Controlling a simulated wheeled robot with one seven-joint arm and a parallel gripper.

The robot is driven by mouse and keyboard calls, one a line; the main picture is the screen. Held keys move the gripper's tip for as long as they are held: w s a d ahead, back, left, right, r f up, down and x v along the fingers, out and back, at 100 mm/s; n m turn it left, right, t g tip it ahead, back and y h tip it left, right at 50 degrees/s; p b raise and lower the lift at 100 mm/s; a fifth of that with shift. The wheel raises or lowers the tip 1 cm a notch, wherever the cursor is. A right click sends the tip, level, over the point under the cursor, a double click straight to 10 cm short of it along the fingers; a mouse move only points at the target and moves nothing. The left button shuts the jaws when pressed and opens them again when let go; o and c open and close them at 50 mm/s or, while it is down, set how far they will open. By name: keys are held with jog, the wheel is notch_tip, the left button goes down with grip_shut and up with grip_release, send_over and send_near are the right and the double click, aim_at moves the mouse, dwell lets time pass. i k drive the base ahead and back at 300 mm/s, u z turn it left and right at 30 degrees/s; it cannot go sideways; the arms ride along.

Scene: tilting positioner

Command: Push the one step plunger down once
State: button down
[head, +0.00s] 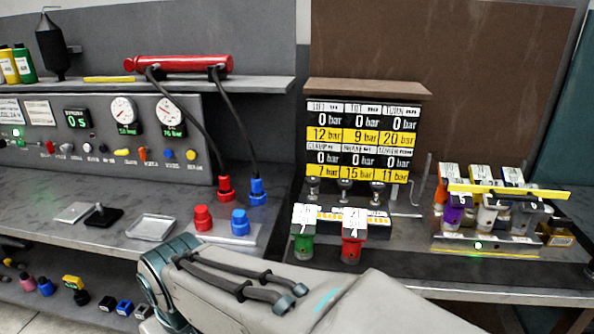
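No label that I can read names the one step plunger, so I cannot tell which part it is. Small knobbed metal parts stand in a row under the pressure display, one of them the left knobbed part (313,187). In front of them stand a green labelled block (303,243) and a red labelled block (352,247). A black base with a short upright knob (101,215) sits on the left bench. My arm crosses the bottom middle, in front of the benches. My gripper is not in view.
The pressure display (361,140) shows several readings of 0 bar. A rack (490,245) with several labelled coloured bottles under a yellow bar stands at the right. A control panel (100,165) with gauges is at the left. Red (203,218) and blue (240,222) couplings stand mid-bench.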

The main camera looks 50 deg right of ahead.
aim_at(312, 181)
jog(key=z, duration=1)
jog(key=i, duration=0.85)
jog(key=z, duration=0.9)
